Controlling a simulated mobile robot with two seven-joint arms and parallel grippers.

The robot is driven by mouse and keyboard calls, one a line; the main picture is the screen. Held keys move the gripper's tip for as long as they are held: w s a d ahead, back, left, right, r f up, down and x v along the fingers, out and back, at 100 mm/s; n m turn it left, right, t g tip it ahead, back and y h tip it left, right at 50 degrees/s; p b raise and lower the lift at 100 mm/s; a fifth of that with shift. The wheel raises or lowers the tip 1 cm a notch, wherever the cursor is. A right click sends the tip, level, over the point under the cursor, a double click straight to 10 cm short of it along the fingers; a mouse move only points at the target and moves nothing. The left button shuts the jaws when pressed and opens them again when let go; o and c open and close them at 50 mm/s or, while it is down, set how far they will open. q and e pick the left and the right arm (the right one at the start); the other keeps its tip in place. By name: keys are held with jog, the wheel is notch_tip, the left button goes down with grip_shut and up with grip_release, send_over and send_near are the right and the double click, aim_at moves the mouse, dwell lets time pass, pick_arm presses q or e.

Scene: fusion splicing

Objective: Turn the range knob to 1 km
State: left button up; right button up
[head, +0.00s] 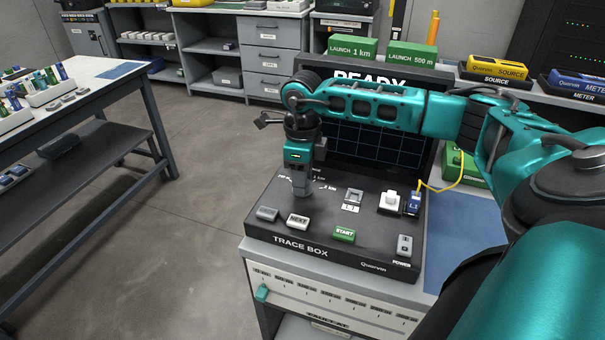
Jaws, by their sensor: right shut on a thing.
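The black trace box (330,262) stands on the bench, with its screen (372,78) behind it reading READY. My right gripper (301,190) points straight down at the back left of the panel. It is shut on the range knob, which the fingers hide. Small white range marks (330,187) show beside the fingers, one ending in "km"; the knob's pointer cannot be seen. My left gripper is not in view.
The panel also has a NEXT button (298,221), a green START button (344,235) and a POWER switch (404,245). A yellow fibre (447,187) runs from a blue connector (414,203). Green launch boxes (352,48) stand behind. Floor at left is clear.

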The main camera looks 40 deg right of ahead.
jog(key=shift+m, duration=1.1)
jog(key=shift+m+p, duration=0.3)
jog(key=shift+m, duration=0.2)
jog(key=o, duration=1)
jog(key=shift+o, duration=0.2)
notch_tip(320, 180, up, 13)
jog(key=shift+p, duration=0.4)
